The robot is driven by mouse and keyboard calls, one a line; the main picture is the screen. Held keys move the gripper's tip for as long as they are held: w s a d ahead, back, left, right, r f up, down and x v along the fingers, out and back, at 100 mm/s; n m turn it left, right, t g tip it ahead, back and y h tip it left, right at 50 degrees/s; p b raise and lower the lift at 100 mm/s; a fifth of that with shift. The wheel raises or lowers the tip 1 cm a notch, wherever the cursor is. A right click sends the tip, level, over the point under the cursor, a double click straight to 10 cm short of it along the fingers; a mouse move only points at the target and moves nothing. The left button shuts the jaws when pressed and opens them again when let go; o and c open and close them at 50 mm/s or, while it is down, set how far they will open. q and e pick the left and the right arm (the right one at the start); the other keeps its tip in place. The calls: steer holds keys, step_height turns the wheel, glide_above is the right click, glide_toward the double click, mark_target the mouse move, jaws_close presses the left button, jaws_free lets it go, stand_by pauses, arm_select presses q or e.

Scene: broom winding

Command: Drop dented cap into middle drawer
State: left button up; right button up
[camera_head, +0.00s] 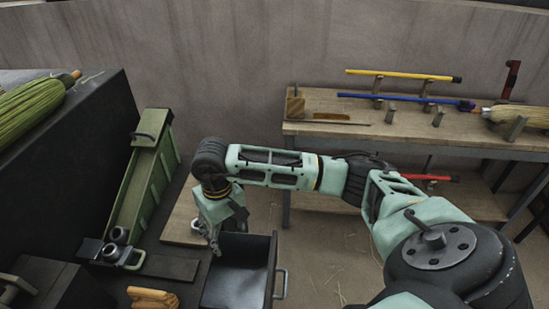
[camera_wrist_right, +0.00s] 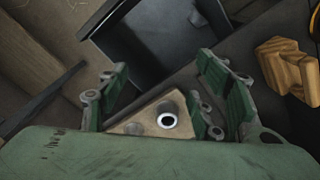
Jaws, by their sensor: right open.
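My right gripper (camera_head: 213,238) points down at the left edge of an open dark metal drawer (camera_head: 238,275) with a side handle. In the right wrist view its green-padded fingers (camera_wrist_right: 162,75) are spread apart, with nothing clamped between the pads. The drawer's dark interior (camera_wrist_right: 165,40) shows beyond the fingertips and looks empty where visible. A tan piece (camera_wrist_right: 138,122) with a pale-rimmed round part (camera_wrist_right: 167,119) and a duller round part lies between the fingers. I cannot tell whether either is the dented cap. Whether this drawer is the middle one is unclear. My left gripper is out of view.
A green channel-shaped fixture (camera_head: 146,180) stands left of the arm, with metal round parts (camera_head: 118,236) near its base. A carved wooden piece (camera_head: 152,298) lies front left. A wooden bench (camera_head: 470,138) holds brooms and handles at back right. Open floor lies between.

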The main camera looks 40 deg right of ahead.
steer(key=shift+r, duration=2.4)
